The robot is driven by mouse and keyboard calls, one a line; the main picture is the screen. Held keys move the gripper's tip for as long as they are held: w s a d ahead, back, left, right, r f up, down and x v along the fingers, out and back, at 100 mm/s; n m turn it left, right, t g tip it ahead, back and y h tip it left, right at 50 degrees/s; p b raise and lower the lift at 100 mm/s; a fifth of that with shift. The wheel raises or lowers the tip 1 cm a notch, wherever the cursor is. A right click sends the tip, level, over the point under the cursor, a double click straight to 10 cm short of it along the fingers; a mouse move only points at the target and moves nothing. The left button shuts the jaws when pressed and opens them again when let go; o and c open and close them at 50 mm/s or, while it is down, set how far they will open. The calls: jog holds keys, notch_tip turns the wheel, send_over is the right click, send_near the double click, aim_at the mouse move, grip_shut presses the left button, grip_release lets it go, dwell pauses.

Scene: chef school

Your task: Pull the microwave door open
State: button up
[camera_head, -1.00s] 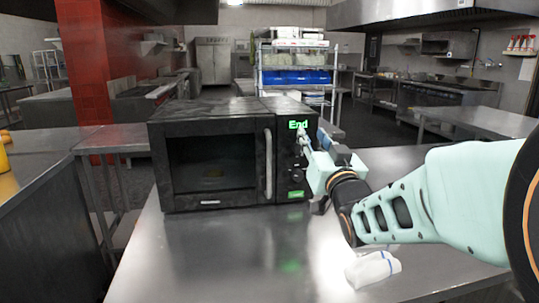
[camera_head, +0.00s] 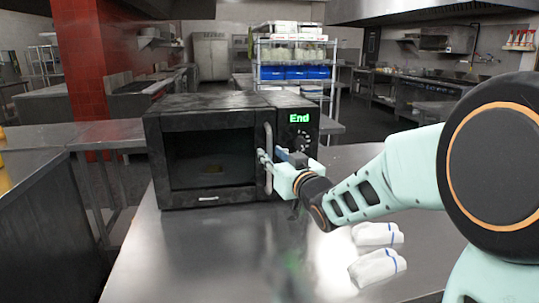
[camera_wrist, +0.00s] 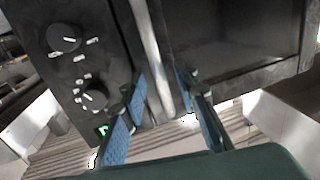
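The black microwave (camera_head: 200,118) stands on the steel table, its front facing me. Its door (camera_head: 211,160) looks closed, with a dark window and a vertical silver handle (camera_head: 268,140) at the right edge. The display reads "End" in green. My gripper (camera_head: 263,158) is at the lower part of the handle. In the wrist view the handle (camera_wrist: 150,50) runs down between the two blue-padded fingers of my gripper (camera_wrist: 163,125). The fingers are apart, with visible space on both sides of the handle. The control knobs (camera_wrist: 88,95) are left of it in that view.
Two white cloths with blue stripes (camera_head: 378,234) lie on the steel table (camera_head: 180,260) at the right, below my arm. The tabletop in front of the microwave is clear. Another steel counter (camera_head: 105,134) is at the left.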

jog(key=shift+x, duration=1.1)
grip_shut()
